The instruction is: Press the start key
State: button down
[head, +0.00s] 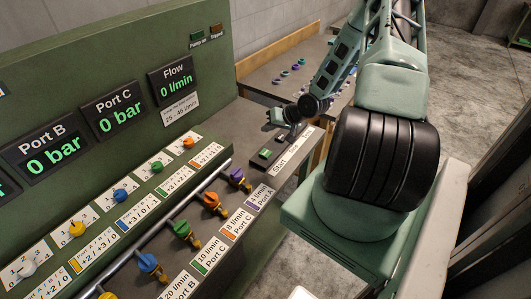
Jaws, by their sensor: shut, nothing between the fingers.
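The start key panel (284,151) is a dark plate with a white label reading "Start", at the right end of the bench in the head view. A small green key (265,153) sits on it. My gripper (277,119) is shut and empty, above and behind the green key in the picture. It covers the far end of the plate. I see a gap in the picture between the gripper and the green key; its height above the plate is hard to tell.
A green console carries displays for Port B (50,159), Port C (120,112) and Flow (175,84), all at 0. Colored knobs and a pipe with colored valves (212,203) line the bench left of the key. A table (262,83) with small parts stands behind.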

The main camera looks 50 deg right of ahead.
jog(key=shift+f, duration=0.15)
jog(key=b, duration=0.7)
send_over(268, 154)
notch_tip(268, 154, down, 7)
jog(key=shift+d+r, duration=0.1)
jog(key=shift+w+f, duration=0.1)
jog(key=shift+f, duration=0.75)
jog(key=shift+f+b, duration=0.1)
jog(key=shift+b, duration=0.2)
dwell(0.6)
jog(key=shift+f, duration=0.3)
jog(key=shift+f+b, duration=0.35)
jog(key=shift+f, duration=0.1)
dwell(0.6)
jog(key=shift+r, duration=0.15)
jog(key=shift+r+p, duration=0.75)
jog(key=shift+p, duration=0.05)
